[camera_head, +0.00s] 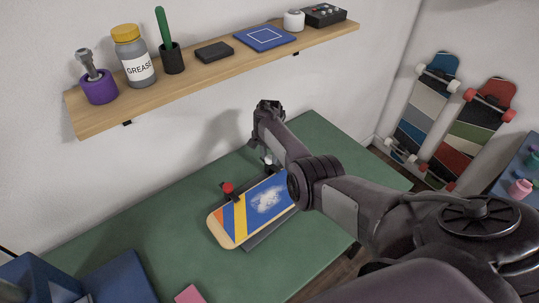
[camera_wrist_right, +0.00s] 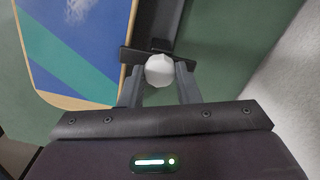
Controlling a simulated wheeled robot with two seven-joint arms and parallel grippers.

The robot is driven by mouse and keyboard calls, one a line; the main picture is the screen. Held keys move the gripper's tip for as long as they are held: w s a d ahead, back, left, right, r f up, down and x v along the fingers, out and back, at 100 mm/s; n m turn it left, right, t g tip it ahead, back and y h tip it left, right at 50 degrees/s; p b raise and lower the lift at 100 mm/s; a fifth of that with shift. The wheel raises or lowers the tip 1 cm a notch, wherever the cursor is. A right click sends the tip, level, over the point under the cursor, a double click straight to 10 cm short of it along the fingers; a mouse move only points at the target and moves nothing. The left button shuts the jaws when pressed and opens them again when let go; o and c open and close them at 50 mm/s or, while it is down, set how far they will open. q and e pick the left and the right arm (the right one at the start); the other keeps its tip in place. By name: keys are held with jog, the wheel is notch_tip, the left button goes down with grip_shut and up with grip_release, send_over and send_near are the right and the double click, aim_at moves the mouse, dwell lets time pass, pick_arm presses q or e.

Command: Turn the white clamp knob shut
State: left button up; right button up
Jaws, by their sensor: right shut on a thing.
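A white clamp knob (camera_wrist_right: 159,70) sits on a dark clamp bar (camera_wrist_right: 136,57) at the edge of a skateboard deck (camera_wrist_right: 75,50) in the right wrist view. My right gripper (camera_wrist_right: 160,74) is shut on the knob, with one finger on each side. In the head view the white knob (camera_head: 267,160) shows small and partly hidden by my right arm. The deck (camera_head: 243,220), striped blue, orange and yellow, lies on the green workbench. My left gripper is not in view.
A wooden wall shelf (camera_head: 200,73) holds a grease jar (camera_head: 135,60), a purple cup (camera_head: 98,88) and other items. The green bench (camera_head: 160,215) is clear left of the deck. A blue bin (camera_head: 40,280) and pink block (camera_head: 189,294) are at the front.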

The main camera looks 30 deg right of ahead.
aim_at(269, 158)
jog(key=shift+r, duration=0.1)
jog(key=o, duration=1)
jog(key=shift+c, duration=0.2)
notch_tip(269, 158, up, 8)
jog(key=shift+f+p, duration=0.15)
jog(key=shift+p, duration=0.35)
